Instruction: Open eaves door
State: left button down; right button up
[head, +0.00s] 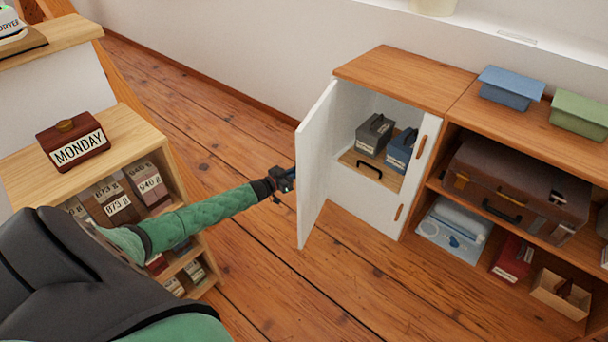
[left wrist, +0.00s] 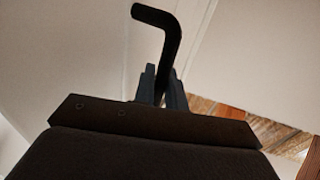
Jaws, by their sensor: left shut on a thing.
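The white eaves door (head: 316,165) stands well open on the low cabinet, swung out to the left. Inside the cabinet are a grey box (head: 375,134) and a blue box (head: 401,150) on a wooden shelf (head: 352,160). My left gripper (head: 288,182) is at the outer face of the door. In the left wrist view its fingers (left wrist: 163,88) are shut on a black bent handle (left wrist: 165,35) in front of the pale door panel. The handle is hidden in the head view. My right gripper is not in view.
A small bookcase with a MONDAY box (head: 73,142) stands at left. To the right, open shelves hold a brown suitcase (head: 515,188) and smaller boxes. The wooden floor (head: 250,270) between them is clear.

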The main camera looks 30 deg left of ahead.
pick_arm(q)
jog(key=shift+a, duration=0.15)
jog(key=c, duration=1.6)
grip_release()
jog(key=shift+o, duration=0.2)
